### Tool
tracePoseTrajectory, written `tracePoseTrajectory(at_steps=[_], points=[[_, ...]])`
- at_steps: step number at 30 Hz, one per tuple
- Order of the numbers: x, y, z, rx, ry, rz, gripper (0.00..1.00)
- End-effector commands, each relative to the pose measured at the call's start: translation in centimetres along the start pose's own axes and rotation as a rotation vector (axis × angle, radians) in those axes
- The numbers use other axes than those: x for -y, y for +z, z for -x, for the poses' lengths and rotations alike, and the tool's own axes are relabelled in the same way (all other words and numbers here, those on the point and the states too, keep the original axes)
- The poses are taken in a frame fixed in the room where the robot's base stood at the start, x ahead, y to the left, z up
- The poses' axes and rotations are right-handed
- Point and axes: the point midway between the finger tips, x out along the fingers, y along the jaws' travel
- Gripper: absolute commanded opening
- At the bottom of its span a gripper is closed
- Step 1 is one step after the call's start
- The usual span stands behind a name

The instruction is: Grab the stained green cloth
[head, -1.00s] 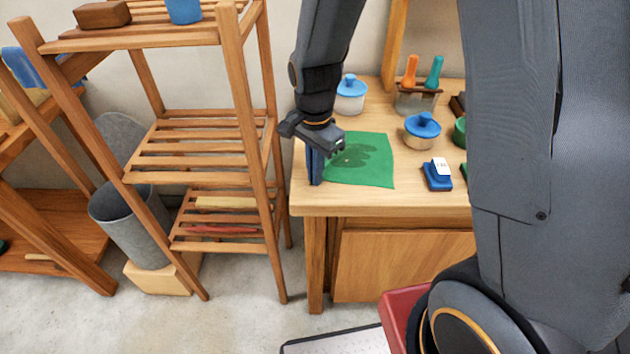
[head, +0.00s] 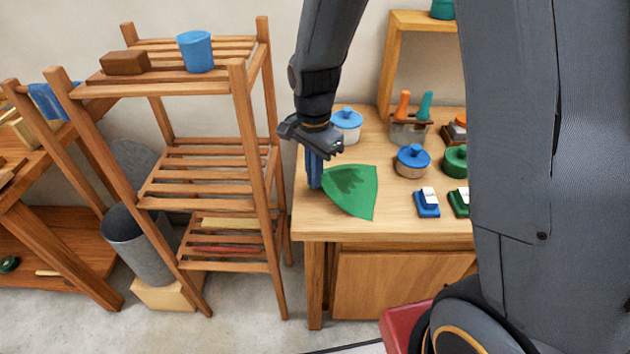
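The green cloth (head: 352,200) with a dark stain lies at the left end of the wooden table top. Its left side draws in to a narrow part at my gripper, and it fans out to the right with a point towards the front edge. My gripper (head: 316,184) points down at the cloth's left side, its blue fingers seen nearly edge-on. It appears shut on that side of the cloth. The exact pinch is hidden behind the fingers.
A wooden slatted shelf (head: 205,190) stands close left of the table (head: 400,225), with a blue cup (head: 195,52) on top.

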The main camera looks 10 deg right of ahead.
Motion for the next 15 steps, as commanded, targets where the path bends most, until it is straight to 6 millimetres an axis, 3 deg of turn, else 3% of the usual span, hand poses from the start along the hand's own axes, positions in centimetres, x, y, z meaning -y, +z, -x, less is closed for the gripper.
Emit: tracePoseTrajectory(at_steps=[1,6,15], points=[[-0.1,0.1,1.3,0.0,-0.001,0.0,0.0],[-0.1,0.0,3.3,0.0,0.001,0.0,0.0],[0.0,0.0,3.2,0.0,0.001,0.0,0.0]])
